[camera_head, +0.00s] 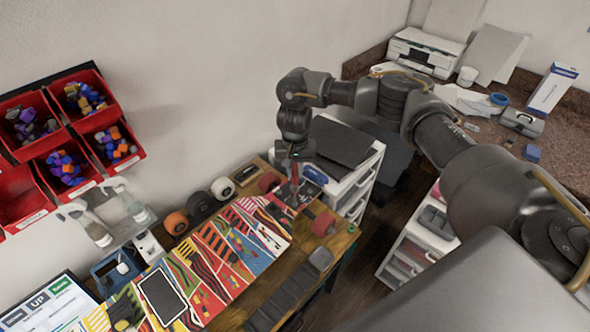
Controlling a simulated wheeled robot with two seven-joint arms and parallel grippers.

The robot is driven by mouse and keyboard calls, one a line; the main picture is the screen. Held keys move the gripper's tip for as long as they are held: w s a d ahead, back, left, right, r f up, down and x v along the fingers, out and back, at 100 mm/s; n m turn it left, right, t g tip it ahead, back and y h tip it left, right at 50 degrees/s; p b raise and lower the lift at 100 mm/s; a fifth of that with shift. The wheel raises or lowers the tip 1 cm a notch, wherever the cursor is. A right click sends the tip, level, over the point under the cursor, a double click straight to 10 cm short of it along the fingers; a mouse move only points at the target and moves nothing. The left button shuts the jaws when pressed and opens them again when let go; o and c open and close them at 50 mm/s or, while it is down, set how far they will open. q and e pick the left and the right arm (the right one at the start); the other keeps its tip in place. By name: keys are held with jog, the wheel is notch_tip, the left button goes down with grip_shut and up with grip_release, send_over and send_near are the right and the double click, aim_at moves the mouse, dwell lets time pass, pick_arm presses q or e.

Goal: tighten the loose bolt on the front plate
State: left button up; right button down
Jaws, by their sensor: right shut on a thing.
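A board with a bright multicoloured pattern (235,250) lies on the wooden workbench (335,243). At its far end are a grey metal plate (303,196) and two dark red wheels (269,182) (324,223), one on each side. My right gripper (293,163) points down above this plate. It is shut on a slim red tool (294,183), which stands roughly upright with its lower end at the plate. The loose bolt is too small or hidden to make out, and I cannot tell whether the tool touches it. My left gripper is not in view.
Loose wheels, orange (176,223), black (200,205) and white (222,188), stand along the wall side. Red bins (83,95) hang on the wall at left. A blue-handled item (315,174) lies just beyond the plate. White drawer units stand beyond and right of the bench.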

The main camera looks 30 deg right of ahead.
jog(key=shift+r, duration=0.1)
jog(key=shift+r, duration=2.4)
jog(key=shift+r, duration=3)
